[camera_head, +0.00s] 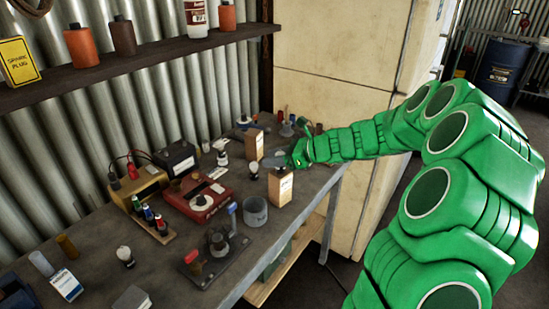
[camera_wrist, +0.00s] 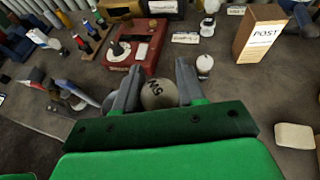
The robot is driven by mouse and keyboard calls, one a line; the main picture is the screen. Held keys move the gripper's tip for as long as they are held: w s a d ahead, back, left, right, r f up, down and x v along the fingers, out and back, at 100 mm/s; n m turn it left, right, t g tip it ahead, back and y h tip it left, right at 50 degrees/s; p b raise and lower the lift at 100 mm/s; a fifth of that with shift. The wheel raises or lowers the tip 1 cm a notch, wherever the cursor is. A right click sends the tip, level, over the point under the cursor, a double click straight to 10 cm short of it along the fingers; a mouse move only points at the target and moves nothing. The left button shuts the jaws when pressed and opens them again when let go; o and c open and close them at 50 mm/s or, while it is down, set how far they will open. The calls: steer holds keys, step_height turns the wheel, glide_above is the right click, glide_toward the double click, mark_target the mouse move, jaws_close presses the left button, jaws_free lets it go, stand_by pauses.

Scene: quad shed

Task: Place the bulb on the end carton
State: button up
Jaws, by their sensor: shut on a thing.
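In the wrist view, my gripper (camera_wrist: 157,88) is shut on a round pale bulb (camera_wrist: 158,95), whose printed marking looks upside down. In the head view my gripper (camera_head: 297,154) is above the bench, and the bulb is not clearly visible there. Two upright tan cartons stand on the bench: a near one (camera_head: 279,187) close to the front edge, just below my gripper in the picture, and a farther one (camera_head: 254,144) to its left. The wrist view shows one carton marked POST (camera_wrist: 261,38), right of the bulb and apart from it. I cannot tell which carton is the end one.
A red box with a knob (camera_head: 194,200) stands on the bench, with a grey cup (camera_head: 255,211) at its right. Several small bottles (camera_head: 148,216) stand in a wooden rack. A small white-topped item (camera_wrist: 204,66) stands between the bulb and the carton. A shelf (camera_head: 140,62) overhangs the bench's back.

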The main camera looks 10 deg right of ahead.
steer(key=shift+f, duration=0.15)
steer(key=o, duration=1.1)
steer(key=shift+c, duration=0.2)
